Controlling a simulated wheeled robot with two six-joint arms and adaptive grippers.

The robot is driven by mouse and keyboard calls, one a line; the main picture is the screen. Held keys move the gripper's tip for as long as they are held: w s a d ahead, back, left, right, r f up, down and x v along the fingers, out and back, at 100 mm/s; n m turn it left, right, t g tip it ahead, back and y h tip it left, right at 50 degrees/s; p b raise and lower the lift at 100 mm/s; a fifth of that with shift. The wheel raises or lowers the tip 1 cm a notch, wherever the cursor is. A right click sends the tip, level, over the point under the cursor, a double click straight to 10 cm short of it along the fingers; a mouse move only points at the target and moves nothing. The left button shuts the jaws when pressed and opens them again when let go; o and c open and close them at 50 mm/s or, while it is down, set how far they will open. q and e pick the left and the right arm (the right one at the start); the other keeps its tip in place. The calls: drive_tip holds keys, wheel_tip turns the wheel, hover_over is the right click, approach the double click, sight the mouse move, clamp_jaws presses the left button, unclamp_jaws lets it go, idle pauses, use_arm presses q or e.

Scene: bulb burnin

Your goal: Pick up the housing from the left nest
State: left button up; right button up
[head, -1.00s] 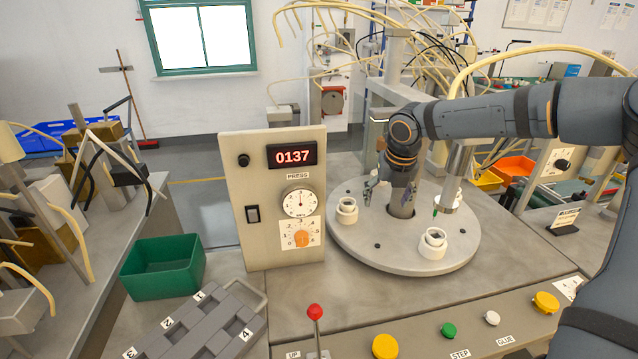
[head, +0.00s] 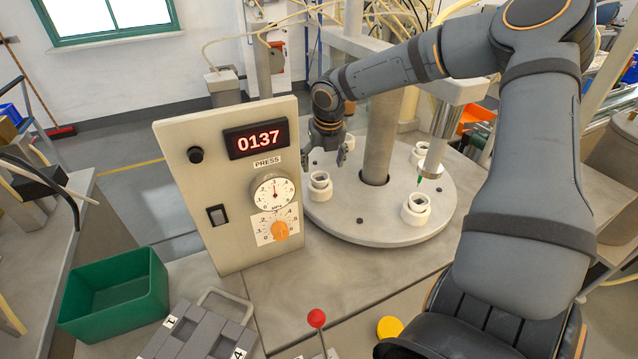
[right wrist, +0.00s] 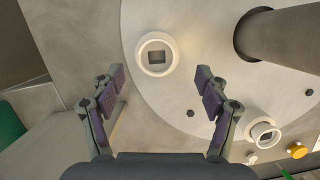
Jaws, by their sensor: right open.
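The white housing (head: 320,181) sits in its white nest at the left of the round grey turntable (head: 385,233). In the right wrist view the housing (right wrist: 157,40) is a pale ring with a dark square opening, ahead of and roughly between my fingertips. My right gripper (head: 328,160) is open and empty, just above and behind the housing in the head view. Its two fingers (right wrist: 161,80) stand wide apart in the right wrist view and do not appear to touch the housing. My left gripper is not in view.
Another white housing and nest (head: 416,208) stand at the turntable's front, with one more behind. A press panel (head: 232,185) reading 0137 stands close left of the turntable. A grey column (head: 380,130) rises from its middle. A green bin (head: 115,292) lies at left.

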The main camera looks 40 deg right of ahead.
sight(320, 173)
drive_tip(key=x, duration=0.5)
drive_tip(key=shift+w+a+f, duration=0.1)
drive_tip(key=shift+a, duration=0.15)
drive_tip(key=shift+c, duration=1)
drive_tip(key=c, duration=0.9)
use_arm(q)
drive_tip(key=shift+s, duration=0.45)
use_arm(e)
drive_tip(key=shift+r, duration=0.2)
